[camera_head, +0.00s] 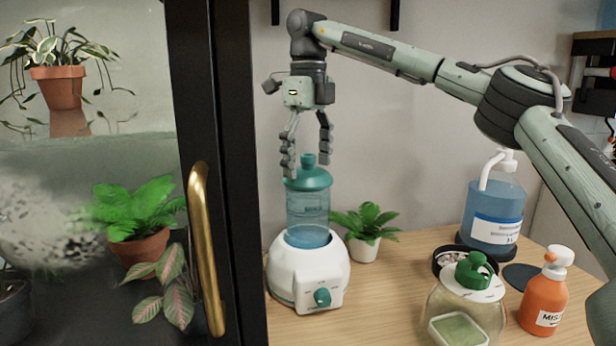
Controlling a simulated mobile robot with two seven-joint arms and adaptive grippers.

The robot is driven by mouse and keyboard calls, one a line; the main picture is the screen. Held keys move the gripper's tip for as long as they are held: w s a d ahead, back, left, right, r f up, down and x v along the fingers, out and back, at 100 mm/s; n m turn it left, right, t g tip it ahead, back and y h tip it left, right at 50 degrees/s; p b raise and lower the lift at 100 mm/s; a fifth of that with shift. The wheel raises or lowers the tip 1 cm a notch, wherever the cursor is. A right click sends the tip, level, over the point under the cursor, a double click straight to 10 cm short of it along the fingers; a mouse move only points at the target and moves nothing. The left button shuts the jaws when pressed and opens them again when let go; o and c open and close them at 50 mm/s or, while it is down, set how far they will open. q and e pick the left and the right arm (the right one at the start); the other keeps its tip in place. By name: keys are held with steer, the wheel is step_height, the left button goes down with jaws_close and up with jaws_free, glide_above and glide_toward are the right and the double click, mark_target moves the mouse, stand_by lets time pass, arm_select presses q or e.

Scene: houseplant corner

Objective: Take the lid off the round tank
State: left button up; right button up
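The round tank (308,215) is clear blue plastic and stands upright in a white base (308,270) with a green knob. Its green lid (308,181) sits on top, with a small round knob (308,160) at the centre. My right gripper (307,166) points down just above the lid. Its fingers are apart, one on the left of the lid's knob and one to the right and higher up. I see no clear contact with the knob. My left gripper is not in view.
A small potted fern (366,222) stands close to the right of the tank. A blue pump bottle (493,215), a glass jar (465,312) and an orange spray bottle (544,295) stand further right. A glass cabinet door with a brass handle (205,250) is on the left.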

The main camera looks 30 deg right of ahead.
steer(key=c, duration=1.1)
steer(key=shift+c, duration=0.4)
steer(key=shift+s+f, duration=0.1)
